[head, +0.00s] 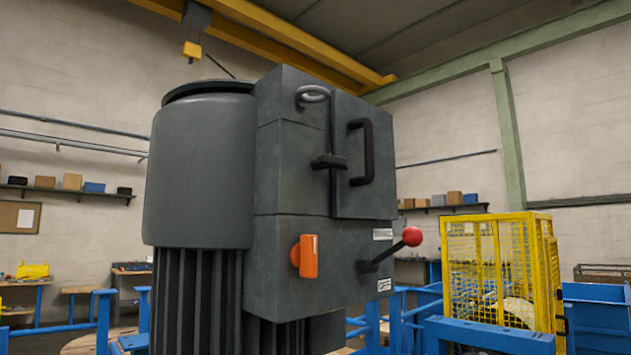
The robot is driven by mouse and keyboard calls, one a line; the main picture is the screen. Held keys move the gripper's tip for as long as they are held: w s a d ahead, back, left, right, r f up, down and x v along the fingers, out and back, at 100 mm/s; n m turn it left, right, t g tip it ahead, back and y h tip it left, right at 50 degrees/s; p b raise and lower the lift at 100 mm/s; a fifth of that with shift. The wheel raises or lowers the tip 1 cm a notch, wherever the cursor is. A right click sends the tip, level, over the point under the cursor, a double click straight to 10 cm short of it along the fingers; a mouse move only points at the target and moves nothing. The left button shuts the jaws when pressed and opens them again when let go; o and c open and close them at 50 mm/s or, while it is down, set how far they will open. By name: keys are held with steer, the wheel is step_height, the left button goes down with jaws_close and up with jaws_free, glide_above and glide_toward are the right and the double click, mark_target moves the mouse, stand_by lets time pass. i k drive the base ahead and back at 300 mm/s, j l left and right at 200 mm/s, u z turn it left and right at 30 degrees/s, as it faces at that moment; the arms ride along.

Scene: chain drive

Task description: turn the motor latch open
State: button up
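The motor (200,170) is a large dark grey housing with a ribbed lower body, standing upright in the middle of the head view. A box on its right side has a door panel (372,195) with a black pull handle (367,152); the panel looks closed. A short dark latch bar (330,161) lies about level across the panel's left edge. Lower on the box are an orange knob (308,256), standing upright, and a lever with a red ball (411,236) tilted up to the right. My gripper is not in view.
A grey ring (313,93) sits at the top of the box. Blue rails (103,315) surround the motor below. A yellow mesh cage (495,265) and a blue bin (598,315) stand at the right. A yellow crane hook block (192,50) hangs behind, upper left.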

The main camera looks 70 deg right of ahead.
mark_target(325, 160)
steer(key=z, duration=2.35)
